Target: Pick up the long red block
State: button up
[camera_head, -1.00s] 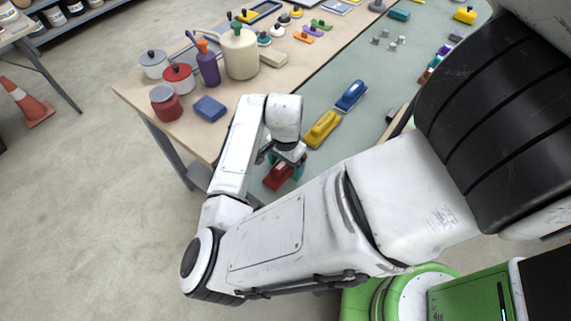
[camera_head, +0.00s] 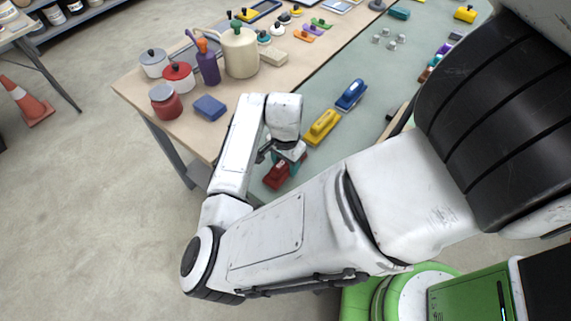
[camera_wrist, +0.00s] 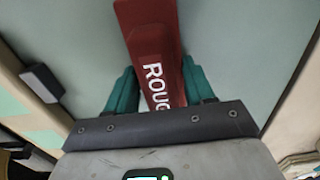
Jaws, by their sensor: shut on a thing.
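The long red block (camera_wrist: 155,45) fills the top middle of the wrist view, with white letters reading "ROUG" on its face. My gripper (camera_wrist: 162,92) has a teal finger on each side of the block, shut on it. In the head view the red block (camera_head: 276,175) is at the near edge of the grey-green mat, partly hidden by my gripper (camera_head: 292,163) and arm. I cannot tell whether the block is touching the mat or is raised off it.
A yellow block (camera_head: 321,127) and a blue block (camera_head: 351,95) lie on the mat (camera_head: 330,68) beyond my gripper. A blue sponge-like block (camera_head: 210,107), a red jar (camera_head: 165,103) and a purple bottle (camera_head: 207,67) stand on the wooden tabletop to the left.

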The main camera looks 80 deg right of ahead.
jog(key=shift+r, duration=0.1)
jog(key=shift+r, duration=0.5)
notch_tip(320, 180, up, 2)
jog(key=shift+s+r, duration=0.15)
jog(key=s+a+r+b, duration=0.1)
jog(key=s+a+r, duration=0.1)
jog(key=s+r, duration=0.7)
jog(key=s, duration=0.4)
jog(key=shift+s+r, duration=0.3)
jog(key=o, duration=0.6)
jog(key=c, duration=0.4)
jog(key=shift+f, duration=0.1)
